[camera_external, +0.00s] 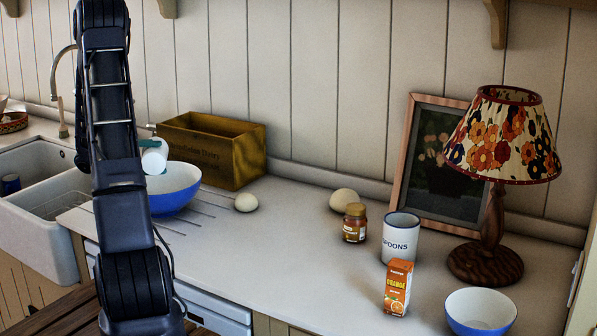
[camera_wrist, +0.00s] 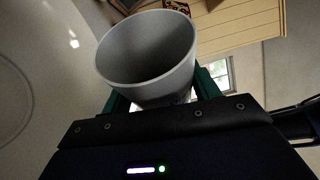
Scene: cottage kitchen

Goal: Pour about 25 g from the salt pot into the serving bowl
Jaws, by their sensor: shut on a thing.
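My gripper (camera_external: 149,142), with green fingers, is shut on a white pot (camera_external: 155,160), which I take to be the salt pot. The pot is tilted above a large blue bowl with a white inside (camera_external: 173,193), likely the serving bowl; my arm hides the bowl's left part. In the wrist view the pot (camera_wrist: 145,58) sits between the green fingers with its wide mouth facing the camera. Its grey inside wall shows, and no salt can be made out. No falling stream is visible, and the bowl's contents cannot be seen.
A sink (camera_external: 35,215) is at left. A jar (camera_external: 354,223), mug (camera_external: 400,238), orange carton (camera_external: 397,287), lamp (camera_external: 490,210) and smaller blue bowl (camera_external: 480,311) stand right. Mid-counter is clear.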

